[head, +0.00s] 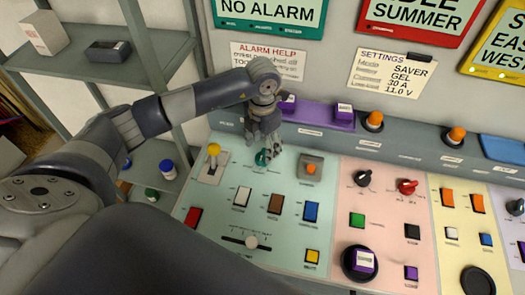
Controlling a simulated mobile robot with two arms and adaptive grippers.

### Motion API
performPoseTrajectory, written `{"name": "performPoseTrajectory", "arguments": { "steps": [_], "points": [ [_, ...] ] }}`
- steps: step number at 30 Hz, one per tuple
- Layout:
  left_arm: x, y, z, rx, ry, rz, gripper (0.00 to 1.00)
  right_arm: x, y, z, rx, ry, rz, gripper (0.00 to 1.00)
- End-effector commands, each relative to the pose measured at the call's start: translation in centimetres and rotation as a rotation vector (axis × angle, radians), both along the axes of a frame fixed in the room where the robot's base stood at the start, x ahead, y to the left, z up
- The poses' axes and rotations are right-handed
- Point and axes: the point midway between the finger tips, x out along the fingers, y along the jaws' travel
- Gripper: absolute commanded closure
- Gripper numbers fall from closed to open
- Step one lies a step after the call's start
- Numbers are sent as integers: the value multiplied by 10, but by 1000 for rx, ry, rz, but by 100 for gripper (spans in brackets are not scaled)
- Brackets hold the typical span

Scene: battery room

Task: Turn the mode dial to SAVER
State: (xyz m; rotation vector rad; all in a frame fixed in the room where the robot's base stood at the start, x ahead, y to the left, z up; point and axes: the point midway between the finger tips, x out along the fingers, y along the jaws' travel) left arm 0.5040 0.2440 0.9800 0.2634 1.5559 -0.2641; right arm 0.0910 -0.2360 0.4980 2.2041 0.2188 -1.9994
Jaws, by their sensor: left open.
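The control panel (225,225) has several knobs, and their labels are too small to read, so I cannot tell which is the mode dial. A green knob (262,159) is on the pale green section, a black knob (362,178) and a red knob (407,187) on the pink section. My left gripper (263,143) is open and points down just above the green knob, partly hiding its surroundings; contact cannot be told. A SETTINGS card (393,75) behind the panel reads SAVER, GEL, 30 A, 11.0 V. My right gripper is not in view.
A yellow-topped lever (213,151) stands left of the green knob and an orange button on a grey box (311,168) right of it. Rocker switches (275,203) and a slider (251,242) lie nearer. Shelves (110,62) stand left.

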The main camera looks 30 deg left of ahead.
Motion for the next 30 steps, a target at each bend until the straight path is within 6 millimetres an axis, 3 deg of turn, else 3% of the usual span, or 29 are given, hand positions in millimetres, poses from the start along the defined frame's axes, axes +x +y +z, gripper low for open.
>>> {"name": "performPoseTrajectory", "arguments": {
  "steps": [9,19,20,25,30],
  "points": [
    [0,0,-41,0,0,0,42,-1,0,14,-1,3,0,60],
    [0,0,-47,1,-1,0,42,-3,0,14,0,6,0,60],
    [0,0,-47,1,-1,0,45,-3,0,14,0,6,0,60],
    [0,0,-47,1,-1,0,83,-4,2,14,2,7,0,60],
    [0,0,-47,1,-1,-1,87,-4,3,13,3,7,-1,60]
  ]
}}
